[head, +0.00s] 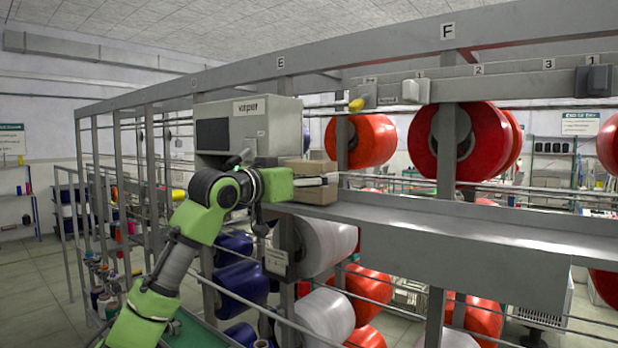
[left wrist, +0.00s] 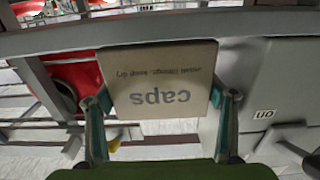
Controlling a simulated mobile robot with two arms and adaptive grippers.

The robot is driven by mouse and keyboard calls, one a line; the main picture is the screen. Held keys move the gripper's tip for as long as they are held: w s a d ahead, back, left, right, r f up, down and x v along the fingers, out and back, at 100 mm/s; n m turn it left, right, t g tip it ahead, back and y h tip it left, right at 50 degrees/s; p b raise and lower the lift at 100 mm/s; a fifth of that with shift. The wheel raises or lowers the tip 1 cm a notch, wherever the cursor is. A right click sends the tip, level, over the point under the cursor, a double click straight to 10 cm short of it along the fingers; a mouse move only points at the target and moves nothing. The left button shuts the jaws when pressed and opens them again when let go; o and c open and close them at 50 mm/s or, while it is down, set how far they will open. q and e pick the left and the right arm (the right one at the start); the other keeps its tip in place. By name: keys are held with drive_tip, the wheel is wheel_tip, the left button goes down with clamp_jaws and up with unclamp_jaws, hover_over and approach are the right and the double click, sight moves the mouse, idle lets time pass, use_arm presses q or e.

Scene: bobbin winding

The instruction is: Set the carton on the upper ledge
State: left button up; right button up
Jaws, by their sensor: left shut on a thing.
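The carton (head: 315,195) is a brown box at the left end of the long grey upper ledge (head: 430,213). My left gripper (head: 318,181) comes in from the left and is shut on it, with a finger crossing its near side. In the left wrist view the carton (left wrist: 160,75) sits between the two fingers, its printed word "caps" upside down. The carton looks upright and level with the ledge; whether its base touches the ledge I cannot tell. My right gripper is not in view.
A grey control box (head: 275,125) stands just behind my left wrist. Red spools (head: 465,140) hang above and behind the ledge, and white spools (head: 325,245) sit below it. Thin rails run along the frame. The ledge right of the carton is bare.

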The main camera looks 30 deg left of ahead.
use_arm(q)
drive_tip(key=shift+f, duration=0.35)
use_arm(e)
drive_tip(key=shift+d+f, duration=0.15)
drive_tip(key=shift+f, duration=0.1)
use_arm(q)
drive_tip(key=o, duration=1.3)
drive_tip(key=shift+c, duration=0.2)
drive_tip(key=shift+o, duration=0.9)
drive_tip(key=shift+d, duration=0.1)
drive_tip(key=shift+w+d+r, duration=0.1)
drive_tip(key=shift+d, duration=0.05)
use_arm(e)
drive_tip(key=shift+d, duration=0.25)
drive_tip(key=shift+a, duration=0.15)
